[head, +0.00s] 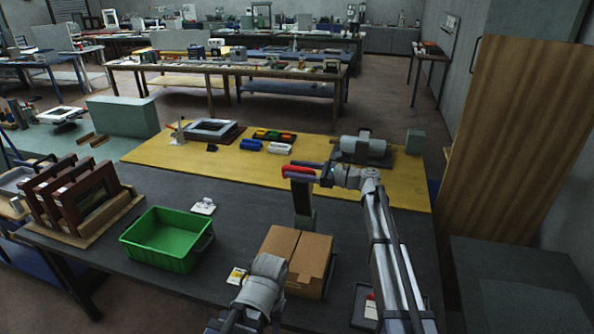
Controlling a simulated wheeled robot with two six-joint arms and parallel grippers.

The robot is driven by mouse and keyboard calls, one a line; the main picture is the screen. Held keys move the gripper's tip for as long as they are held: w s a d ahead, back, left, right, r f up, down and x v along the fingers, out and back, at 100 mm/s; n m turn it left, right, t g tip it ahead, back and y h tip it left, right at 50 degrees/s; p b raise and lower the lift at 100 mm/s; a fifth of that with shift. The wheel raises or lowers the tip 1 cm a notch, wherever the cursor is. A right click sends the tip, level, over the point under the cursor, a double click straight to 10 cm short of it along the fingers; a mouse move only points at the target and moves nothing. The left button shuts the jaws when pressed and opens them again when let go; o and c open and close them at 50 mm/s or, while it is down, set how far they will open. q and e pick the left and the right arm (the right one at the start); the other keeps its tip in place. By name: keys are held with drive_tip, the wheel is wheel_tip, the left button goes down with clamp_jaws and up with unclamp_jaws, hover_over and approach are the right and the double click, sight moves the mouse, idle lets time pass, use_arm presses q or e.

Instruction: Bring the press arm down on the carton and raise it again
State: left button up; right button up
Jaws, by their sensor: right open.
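The brown carton (285,241) sits closed on the dark table top. Just behind it stands a dark grey upright post (302,199), which looks like part of the press. A red grip (298,171) shows at the top of the post, well above the carton. My right gripper (309,172) is open at the red grip, with its dark fingers close about it. I cannot tell whether they touch it. The rest of the press arm is hidden or too small to make out. My left arm shows low in front of the carton; its gripper is not visible.
A green crate (157,263) and a rack of brown frames (135,199) stand to the left. A yellow mat (229,164) behind holds small parts and a grey machine (363,147). Bare table lies between crate and carton. A wooden panel (518,140) stands at right.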

drive_tip(key=shift+c, duration=0.4)
clamp_jaws()
idle(0.9)
